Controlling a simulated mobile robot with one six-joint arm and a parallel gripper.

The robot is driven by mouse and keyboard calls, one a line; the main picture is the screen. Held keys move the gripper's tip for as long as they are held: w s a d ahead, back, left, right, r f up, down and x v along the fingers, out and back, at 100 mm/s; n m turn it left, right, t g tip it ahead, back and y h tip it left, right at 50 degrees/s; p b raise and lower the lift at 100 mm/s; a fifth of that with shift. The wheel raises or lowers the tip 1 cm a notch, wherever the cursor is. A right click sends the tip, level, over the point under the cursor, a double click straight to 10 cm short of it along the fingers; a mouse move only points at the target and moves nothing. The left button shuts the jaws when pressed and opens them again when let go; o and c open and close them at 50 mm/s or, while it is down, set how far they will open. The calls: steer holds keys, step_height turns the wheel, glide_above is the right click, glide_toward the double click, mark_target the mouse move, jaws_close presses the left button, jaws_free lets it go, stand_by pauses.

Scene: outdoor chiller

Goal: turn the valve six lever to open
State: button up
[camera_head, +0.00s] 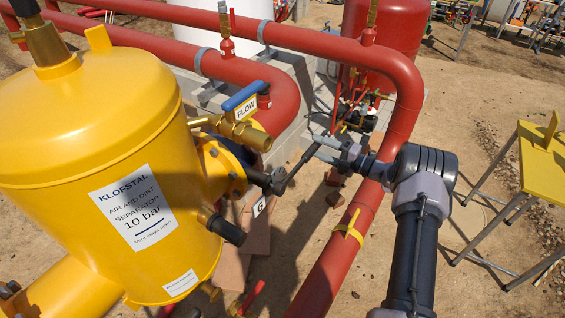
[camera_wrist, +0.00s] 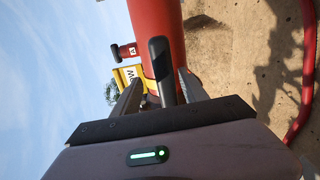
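The valve six lever (camera_head: 299,163) is a dark handle running up and to the right from a dark valve hub beside the yellow separator tank. A white tag (camera_head: 259,206) marked 6 hangs just below. My gripper (camera_head: 322,147) reaches in from the right, with its fingers at the lever's free end. In the wrist view, the black lever handle (camera_wrist: 160,62) stands between the two fingers (camera_wrist: 157,95). The fingers are spread, with a gap showing on the left of the handle; contact on the right cannot be told.
The yellow tank (camera_head: 90,130) fills the left. A large red pipe (camera_head: 345,235) runs close under my arm. A blue-handled valve (camera_head: 243,98) with a FLOW tag sits above the lever. A yellow table (camera_head: 545,165) stands at the right. Bare ground lies between.

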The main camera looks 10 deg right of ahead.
steer(key=shift+o, duration=0.4)
steer(key=o, duration=0.4)
steer(key=shift+d, duration=0.1)
steer(key=v, duration=0.7)
